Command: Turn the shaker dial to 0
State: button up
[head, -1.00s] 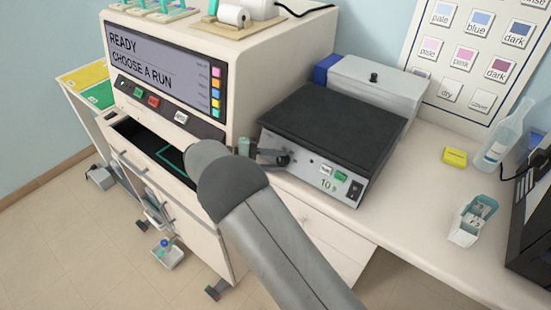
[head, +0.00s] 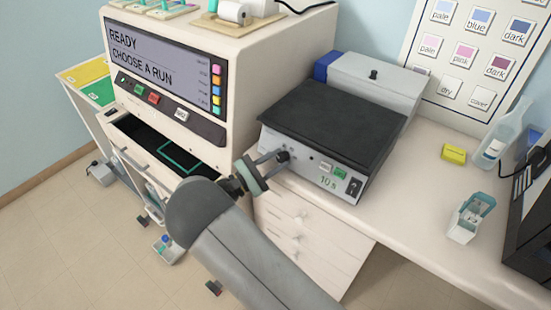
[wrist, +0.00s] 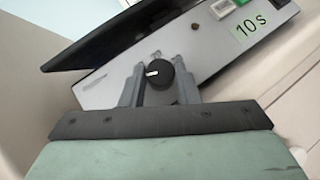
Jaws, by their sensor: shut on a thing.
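The shaker (head: 330,125) has a dark flat top and a pale front panel. In the head view it stands on the counter right of the stainer. Its black dial (wrist: 158,74) shows in the wrist view between my gripper's two grey fingers, with a short white pointer mark toward the left of its face. My gripper (head: 275,157) reaches the left part of the shaker's front panel and is shut on the dial. The dial is partly hidden by the fingers in the head view. Any scale marks around it are too small to read.
A label reading 10 s (wrist: 249,26) and a green button (head: 341,174) are right of the dial, with a black switch (head: 354,187) beyond. The stainer (head: 165,75) stands close at left, its drawer (head: 140,150) open below.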

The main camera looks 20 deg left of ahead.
jog(key=shift+n+t+y, duration=0.4)
jog(key=shift+n+t, duration=0.2)
jog(key=shift+n, duration=0.4)
jog(key=o, duration=1)
jog(key=b+v, duration=0.4)
jog(key=v, duration=1.3)
jog(key=shift+s+a, duration=0.1)
jog(key=shift+s, duration=0.05)
jog(key=shift+f, duration=0.1)
